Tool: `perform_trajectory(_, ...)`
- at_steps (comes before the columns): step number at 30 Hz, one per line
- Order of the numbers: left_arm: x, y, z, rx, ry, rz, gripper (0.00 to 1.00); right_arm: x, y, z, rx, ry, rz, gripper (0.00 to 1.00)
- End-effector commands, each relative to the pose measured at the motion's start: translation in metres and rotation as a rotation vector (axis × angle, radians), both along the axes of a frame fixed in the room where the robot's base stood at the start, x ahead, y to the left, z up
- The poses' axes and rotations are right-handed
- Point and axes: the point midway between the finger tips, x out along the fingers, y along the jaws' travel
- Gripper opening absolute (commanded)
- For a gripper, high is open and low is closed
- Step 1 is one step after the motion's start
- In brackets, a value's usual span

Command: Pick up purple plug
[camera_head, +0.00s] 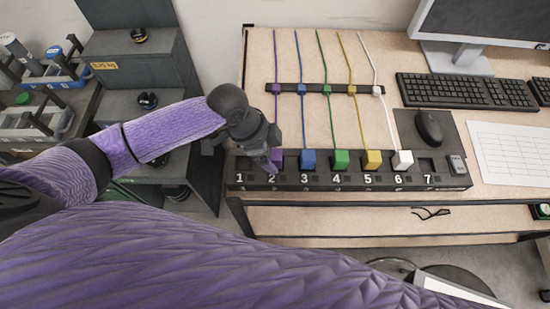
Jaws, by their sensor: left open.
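The purple plug (277,154) sits in the black numbered socket strip (350,182), by the number 2, with its purple cable (275,57) running back over the desk. My left gripper (271,160) is over the left end of the strip, right at the purple plug. It is open and hides part of the plug. I cannot tell whether its fingers touch the plug. My right gripper is not in view.
Blue (308,158), green (341,159), yellow (372,159) and white (403,160) plugs stand to the right in the same strip. A cable holder (315,89) lies behind. A mouse (428,127), keyboard (466,91) and monitor (485,22) are at right.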

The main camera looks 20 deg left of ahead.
Motion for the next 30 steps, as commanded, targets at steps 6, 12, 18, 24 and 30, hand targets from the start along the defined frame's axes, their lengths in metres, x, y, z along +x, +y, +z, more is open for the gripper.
perform_trajectory(6, 0.002, -0.008, -0.02, 0.001, -0.003, -0.001, 0.85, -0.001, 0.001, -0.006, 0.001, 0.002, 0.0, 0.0)
perform_trajectory(12, 0.003, -0.008, -0.019, 0.001, -0.002, 0.0, 0.73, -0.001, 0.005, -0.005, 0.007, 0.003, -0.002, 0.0)
perform_trajectory(18, 0.002, -0.008, -0.019, 0.001, -0.002, 0.0, 0.3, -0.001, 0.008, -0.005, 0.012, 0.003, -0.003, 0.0)
perform_trajectory(24, 0.002, -0.008, -0.019, 0.001, -0.002, 0.001, 0.0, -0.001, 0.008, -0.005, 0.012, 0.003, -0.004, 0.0)
perform_trajectory(30, 0.003, -0.008, -0.018, 0.0, -0.002, 0.001, 0.0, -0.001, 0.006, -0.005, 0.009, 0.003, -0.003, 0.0)
